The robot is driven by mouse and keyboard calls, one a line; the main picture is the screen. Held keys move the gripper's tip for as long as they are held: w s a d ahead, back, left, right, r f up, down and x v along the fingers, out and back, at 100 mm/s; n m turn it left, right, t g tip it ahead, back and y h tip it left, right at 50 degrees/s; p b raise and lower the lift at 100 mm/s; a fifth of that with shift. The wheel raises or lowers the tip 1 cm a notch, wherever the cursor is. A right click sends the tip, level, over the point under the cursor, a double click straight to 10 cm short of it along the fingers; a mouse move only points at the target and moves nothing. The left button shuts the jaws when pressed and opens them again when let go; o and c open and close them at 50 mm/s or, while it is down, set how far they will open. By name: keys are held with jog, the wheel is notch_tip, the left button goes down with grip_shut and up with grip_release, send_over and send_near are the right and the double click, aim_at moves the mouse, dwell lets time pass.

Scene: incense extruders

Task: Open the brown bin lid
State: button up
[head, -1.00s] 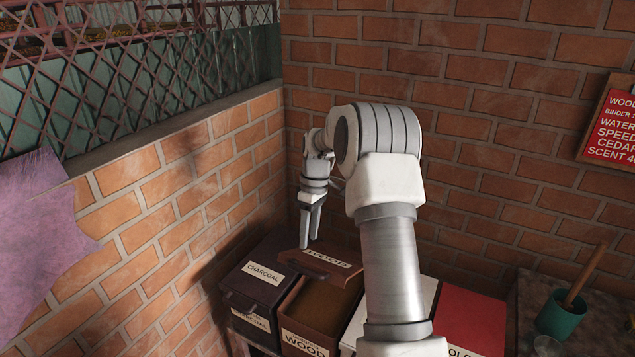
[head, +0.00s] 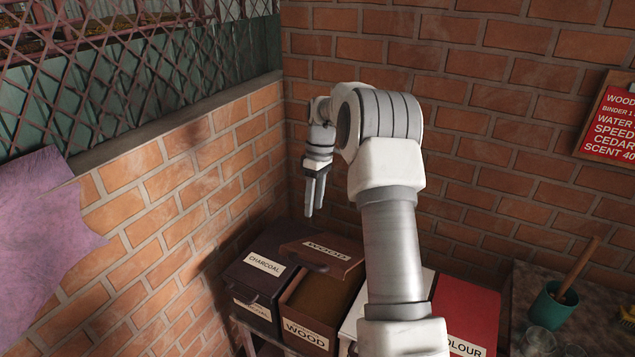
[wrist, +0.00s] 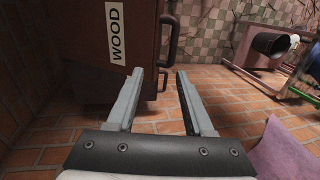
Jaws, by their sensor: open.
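The brown wood bin (head: 283,300) stands between the charcoal bin and a white-topped bin in the head view.
The dark charcoal bin (head: 243,280) stands at left, the red colour bin (head: 466,305) at right. A green cup (head: 553,308) with a wooden stick is on the right-hand surface. Brick walls (head: 180,210) close in the left and back sides.

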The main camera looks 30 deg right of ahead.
jog(key=v, duration=0.5)
jog(key=shift+w+d+f, duration=0.15)
jog(key=shift+w+d, duration=0.1)
jog(key=shift+d, duration=0.05)
